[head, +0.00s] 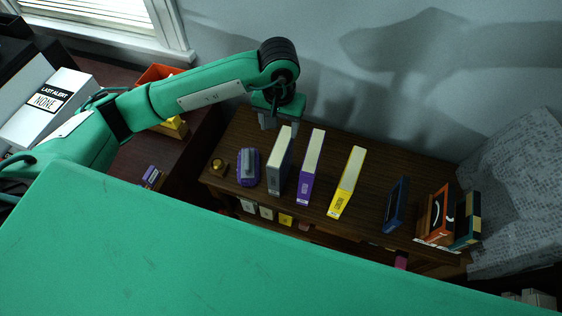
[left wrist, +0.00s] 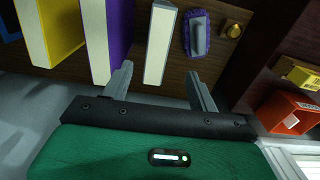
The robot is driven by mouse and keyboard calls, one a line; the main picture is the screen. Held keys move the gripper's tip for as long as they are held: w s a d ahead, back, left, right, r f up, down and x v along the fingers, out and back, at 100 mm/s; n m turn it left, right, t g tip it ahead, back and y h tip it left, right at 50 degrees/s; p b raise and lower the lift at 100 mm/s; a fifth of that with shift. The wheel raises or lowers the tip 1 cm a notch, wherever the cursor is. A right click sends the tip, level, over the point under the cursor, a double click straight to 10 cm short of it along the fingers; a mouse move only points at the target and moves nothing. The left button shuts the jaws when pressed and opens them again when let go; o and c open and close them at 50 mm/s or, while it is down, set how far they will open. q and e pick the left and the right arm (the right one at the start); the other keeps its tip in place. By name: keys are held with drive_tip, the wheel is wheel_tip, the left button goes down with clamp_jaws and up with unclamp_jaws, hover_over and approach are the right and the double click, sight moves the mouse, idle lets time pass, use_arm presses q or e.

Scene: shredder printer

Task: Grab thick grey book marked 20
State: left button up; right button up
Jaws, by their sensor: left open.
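The thick grey book (head: 281,163) stands upright on top of the dark wooden shelf, between a purple device and a purple book. Any number on it is too small to read. In the left wrist view the book (left wrist: 158,45) lies ahead, between the lines of the two fingers. My left gripper (head: 280,121) is open and empty, with fingers pointing down near the book's rear end. In the left wrist view the open fingers (left wrist: 160,85) reach toward the book's near end; I cannot tell if they touch it. My right gripper is not in view.
A purple book (head: 311,168) and a yellow book (head: 347,183) stand to the right on the shelf (head: 368,195). A purple device (head: 248,168) and a small brass object (head: 218,167) are left. The wall is close behind.

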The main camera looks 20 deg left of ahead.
sight(281, 146)
use_arm(q)
wheel_tip(281, 146, down, 7)
drive_tip(key=shift+p, duration=0.85)
drive_tip(key=shift+d+f, duration=0.1)
drive_tip(key=shift+f, duration=0.1)
wheel_tip(281, 146, down, 4)
drive_tip(key=p, duration=0.2)
drive_tip(key=shift+w+d+p, duration=0.1)
drive_tip(key=shift+w+p, duration=0.05)
drive_tip(key=shift+p, duration=0.15)
drive_tip(key=shift+f, duration=0.35)
drive_tip(key=shift+c, duration=0.4)
clamp_jaws()
